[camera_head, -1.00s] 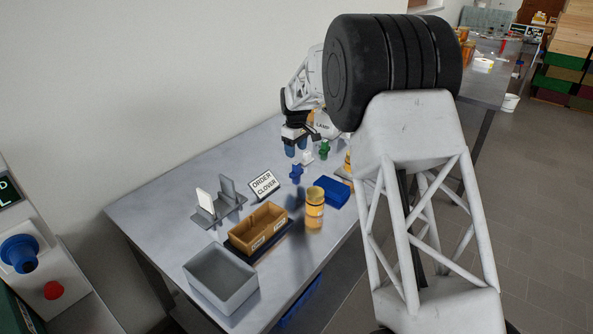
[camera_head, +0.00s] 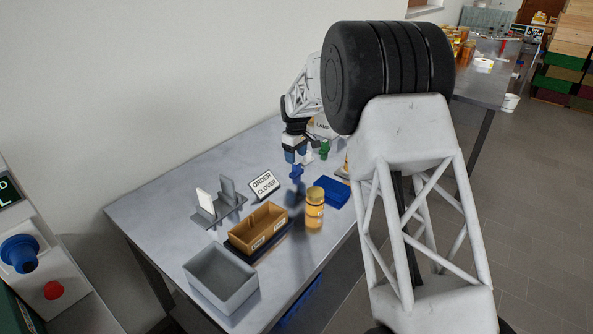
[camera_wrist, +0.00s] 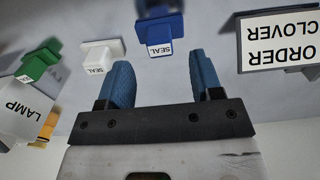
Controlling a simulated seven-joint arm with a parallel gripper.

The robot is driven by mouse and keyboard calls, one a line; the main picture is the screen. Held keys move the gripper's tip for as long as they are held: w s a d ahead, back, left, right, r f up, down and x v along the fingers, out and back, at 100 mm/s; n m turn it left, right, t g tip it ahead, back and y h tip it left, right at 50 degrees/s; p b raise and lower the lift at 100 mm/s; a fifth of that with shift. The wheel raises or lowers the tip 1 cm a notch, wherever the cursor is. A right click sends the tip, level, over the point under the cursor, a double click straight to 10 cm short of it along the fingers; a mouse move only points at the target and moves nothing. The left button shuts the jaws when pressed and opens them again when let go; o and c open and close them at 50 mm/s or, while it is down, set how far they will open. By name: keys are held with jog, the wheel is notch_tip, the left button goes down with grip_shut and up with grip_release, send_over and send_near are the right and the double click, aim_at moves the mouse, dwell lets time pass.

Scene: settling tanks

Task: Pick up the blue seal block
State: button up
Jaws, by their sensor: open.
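The blue seal block (camera_head: 296,171) stands on the grey table. In the wrist view the blue seal block (camera_wrist: 161,35) carries a SEAL label and sits just beyond my open fingers, roughly between them. My gripper (camera_head: 296,157) is open and empty, just above and behind the block in the head view; its blue fingers also show in the wrist view (camera_wrist: 163,80). A white seal block (camera_wrist: 99,56) is to the left of the blue one in the wrist view, and a green block (camera_wrist: 39,61) is farther left.
The ORDER CLOVER sign (camera_head: 264,185) stands near the blue block. A white LAMP box (camera_wrist: 22,108) is close on the other side. A blue case (camera_head: 332,191), an amber jar (camera_head: 314,215), a wooden box (camera_head: 243,240) and a grey bin (camera_head: 221,290) stand nearer the front.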

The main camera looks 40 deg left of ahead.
aim_at(296, 165)
jog(key=shift+f, duration=0.1)
jog(key=shift+d+f, duration=0.15)
jog(key=shift+f, duration=2.4)
jog(key=c, duration=1)
jog(key=shift+r, duration=0.1)
jog(key=shift+r, duration=4.95)
jog(key=w+d+r, duration=0.2)
jog(key=w+d, duration=0.2)
jog(key=d, duration=0.1)
jog(key=w+d+r, duration=0.2)
jog(key=w+d, duration=0.2)
jog(key=d, duration=0.2)
jog(key=w+d+r, duration=0.2)
jog(key=w+d, duration=0.3)
jog(key=shift+d+r, duration=0.2)
jog(key=shift+r, duration=0.15)
